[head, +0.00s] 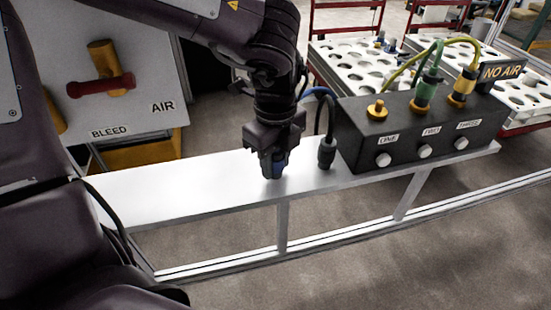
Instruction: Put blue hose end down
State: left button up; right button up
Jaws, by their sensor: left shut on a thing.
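My left gripper (273,147) points down over the white shelf and is shut on the blue hose end (278,168). The hose end is mostly hidden by the fingers; its blue part and dark tip show below them. Its tip is at or just above the shelf surface (170,192); I cannot tell whether it touches. A stretch of blue hose (318,91) shows behind the arm, near the black box. My right gripper is not in view.
A black hose end (326,153) stands upright just right of my gripper. A panel with a red-handled valve (101,85) is at left. The shelf's left part is clear.

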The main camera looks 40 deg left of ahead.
aim_at(276, 153)
pick_arm(q)
jog(key=shift+f, duration=0.1)
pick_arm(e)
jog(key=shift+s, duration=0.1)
pick_arm(q)
jog(key=o, duration=1)
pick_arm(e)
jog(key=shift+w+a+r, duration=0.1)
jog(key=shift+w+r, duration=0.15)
pick_arm(q)
notch_tip(276, 153, up, 11)
jog(key=shift+f+p, duration=0.1)
jog(key=shift+p, duration=0.7)
jog(key=shift+r, duration=0.75)
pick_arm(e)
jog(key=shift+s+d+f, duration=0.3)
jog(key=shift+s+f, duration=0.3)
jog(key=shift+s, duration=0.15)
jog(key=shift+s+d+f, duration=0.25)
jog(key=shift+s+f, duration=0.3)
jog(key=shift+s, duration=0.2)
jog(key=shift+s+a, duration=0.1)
